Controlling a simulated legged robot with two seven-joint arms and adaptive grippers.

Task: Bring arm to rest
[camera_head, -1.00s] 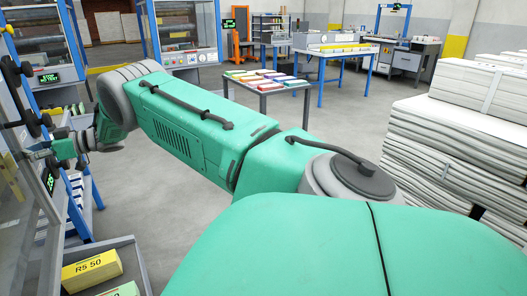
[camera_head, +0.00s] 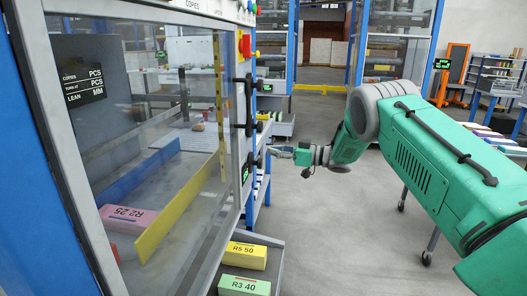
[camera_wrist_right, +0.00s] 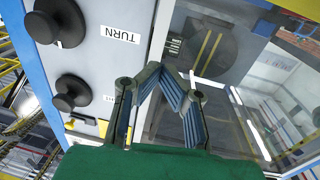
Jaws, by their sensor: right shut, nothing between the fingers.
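My right arm (camera_head: 420,150) reaches in from the right, green and grey. My right gripper (camera_head: 281,152) is at its far end, beside the black knobs on the edge of the stacker's clear door (camera_head: 165,150). It is empty and looks small here. In the right wrist view my right gripper (camera_wrist_right: 164,72) shows its ribbed fingers leaning together, with nothing between them. Black knobs (camera_wrist_right: 70,95) and a "TURN" label (camera_wrist_right: 120,34) are on the panel to its left. I cannot tell whether the gripper touches the panel. My left gripper is not in view.
Inside the stacker are a pink "R2 25" block (camera_head: 128,217) and a yellow bar (camera_head: 180,215). Below the door, a yellow "R5 50" block (camera_head: 242,256) and a green "R3 40" block (camera_head: 244,285) sit in a tray. Open floor (camera_head: 330,230) lies beneath my arm.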

